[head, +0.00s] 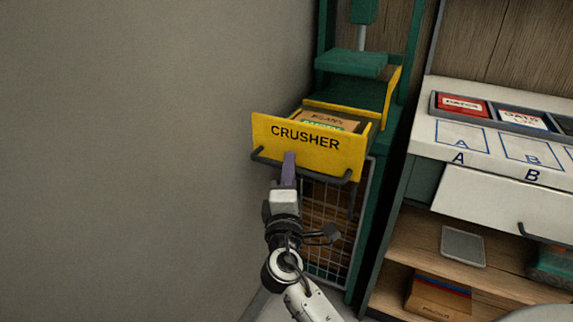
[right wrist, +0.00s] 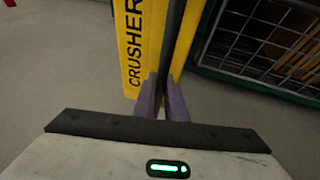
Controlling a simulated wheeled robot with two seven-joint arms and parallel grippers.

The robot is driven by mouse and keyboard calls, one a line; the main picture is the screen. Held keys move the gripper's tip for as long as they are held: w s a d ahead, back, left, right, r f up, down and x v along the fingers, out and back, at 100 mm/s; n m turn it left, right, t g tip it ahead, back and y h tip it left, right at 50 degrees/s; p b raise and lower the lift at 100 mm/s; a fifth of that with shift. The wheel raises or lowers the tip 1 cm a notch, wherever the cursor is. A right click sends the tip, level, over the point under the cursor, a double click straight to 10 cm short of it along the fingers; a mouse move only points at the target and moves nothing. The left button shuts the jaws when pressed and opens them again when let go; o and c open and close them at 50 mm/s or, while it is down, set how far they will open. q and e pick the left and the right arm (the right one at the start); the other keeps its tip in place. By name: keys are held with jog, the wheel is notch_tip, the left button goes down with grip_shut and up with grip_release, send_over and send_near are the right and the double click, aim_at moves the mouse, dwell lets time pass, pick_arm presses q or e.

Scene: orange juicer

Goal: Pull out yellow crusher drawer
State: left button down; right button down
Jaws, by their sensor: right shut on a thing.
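The yellow crusher drawer (head: 345,151) stands pulled out from the green crusher frame (head: 385,103), with CRUSHER printed on its front. A box marked BEANS (head: 328,120) lies inside it. A dark bar handle (head: 330,178) runs along the lower part of the drawer front. My right gripper (head: 289,160) is at this handle, its purple fingers on either side of the bar. In the right wrist view, the fingers (right wrist: 162,100) are shut on the dark handle (right wrist: 172,40) beside the yellow front (right wrist: 133,55). My left gripper is not in view.
A wire mesh cage (head: 325,235) sits below the drawer. A grey wall (head: 130,150) is on the left. On the right, a white counter (head: 470,145) holds a tray of packets, above a white drawer (head: 490,205) and wooden shelves (head: 425,240).

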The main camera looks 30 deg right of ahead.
jog(key=c, duration=1.8)
grip_release()
